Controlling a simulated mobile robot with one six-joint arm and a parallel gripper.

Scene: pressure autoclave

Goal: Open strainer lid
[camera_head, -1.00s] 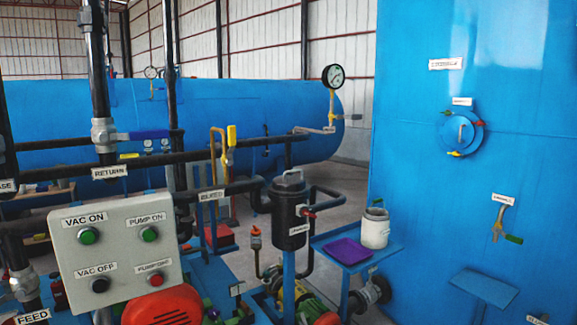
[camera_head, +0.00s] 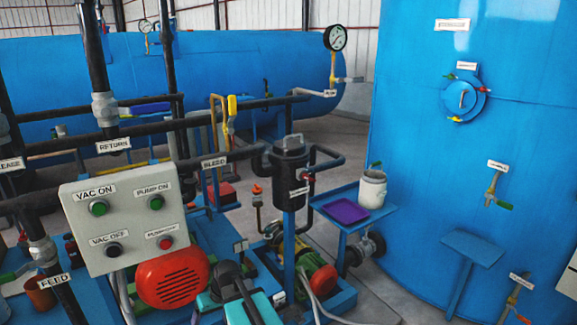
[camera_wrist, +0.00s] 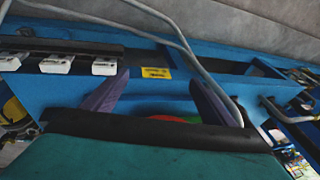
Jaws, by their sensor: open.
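The strainer is a black upright cylinder (camera_head: 290,180) on the pipework near the middle of the head view. Its dark lid (camera_head: 289,146) sits on top, with a small handle loop. The lid looks closed. My gripper (camera_wrist: 158,80) shows in the wrist view as two purple fingers spread apart with nothing between them. The strainer cannot be made out in the wrist view. In the head view, teal and black parts of my arm show at the bottom, below and in front of the strainer. The fingertips cannot be made out there.
A control box (camera_head: 128,215) and red motor cover (camera_head: 173,279) stand left of the strainer. A pressure gauge (camera_head: 335,38) rises behind it. A small blue table (camera_head: 340,190) with a purple tray (camera_head: 345,211) and white pot (camera_head: 372,189) stands right. Pipes flank the strainer.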

